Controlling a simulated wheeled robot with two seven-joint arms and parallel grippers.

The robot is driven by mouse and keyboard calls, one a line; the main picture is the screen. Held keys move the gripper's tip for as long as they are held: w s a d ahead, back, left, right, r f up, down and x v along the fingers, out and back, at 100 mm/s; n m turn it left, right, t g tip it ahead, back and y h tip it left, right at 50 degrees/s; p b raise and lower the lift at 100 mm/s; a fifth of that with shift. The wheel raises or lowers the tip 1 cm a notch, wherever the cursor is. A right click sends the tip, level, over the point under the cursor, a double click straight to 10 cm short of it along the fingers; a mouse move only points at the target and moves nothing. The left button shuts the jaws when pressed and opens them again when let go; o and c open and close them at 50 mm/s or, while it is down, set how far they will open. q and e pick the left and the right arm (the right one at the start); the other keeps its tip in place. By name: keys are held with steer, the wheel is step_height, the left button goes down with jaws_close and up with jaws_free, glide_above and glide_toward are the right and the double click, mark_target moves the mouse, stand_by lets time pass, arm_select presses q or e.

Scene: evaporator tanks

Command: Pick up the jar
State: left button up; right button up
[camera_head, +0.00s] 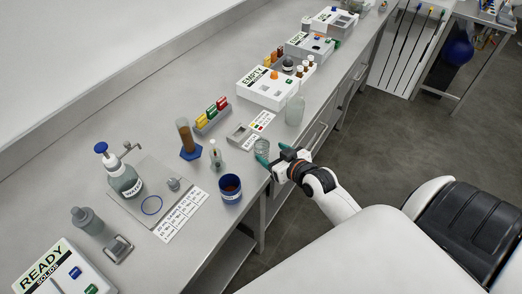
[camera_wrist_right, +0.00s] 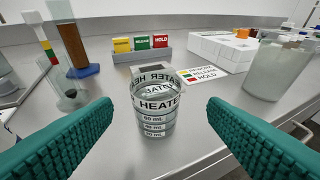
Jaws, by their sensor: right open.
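A clear glass jar (camera_head: 261,147) with a printed "HEATER" label and volume marks stands upright near the bench's front edge. In the right wrist view the jar (camera_wrist_right: 155,110) is in the middle, between and beyond the two teal fingers. My right gripper (camera_head: 272,154) is open and empty, at the bench edge just in front of the jar. In the right wrist view the right gripper (camera_wrist_right: 160,110) has its fingers wide apart, with a gap on each side of the jar. My left gripper is not in view.
A card rack (camera_head: 212,118) is behind.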

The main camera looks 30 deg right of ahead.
mark_target(267, 151)
steer(key=x, duration=0.3)
steer(key=shift+w+d+f, duration=0.1)
steer(key=shift+w+f+p, duration=0.25)
steer(key=shift+w+p, duration=0.15)
steer(key=shift+w, duration=0.1)
steer(key=x, duration=0.4)
steer(key=shift+a+f, duration=0.25)
steer(key=shift+f, duration=0.1)
steer(key=shift+s, duration=0.1)
steer(key=shift+r, duration=0.1)
steer(key=c, duration=1.2)
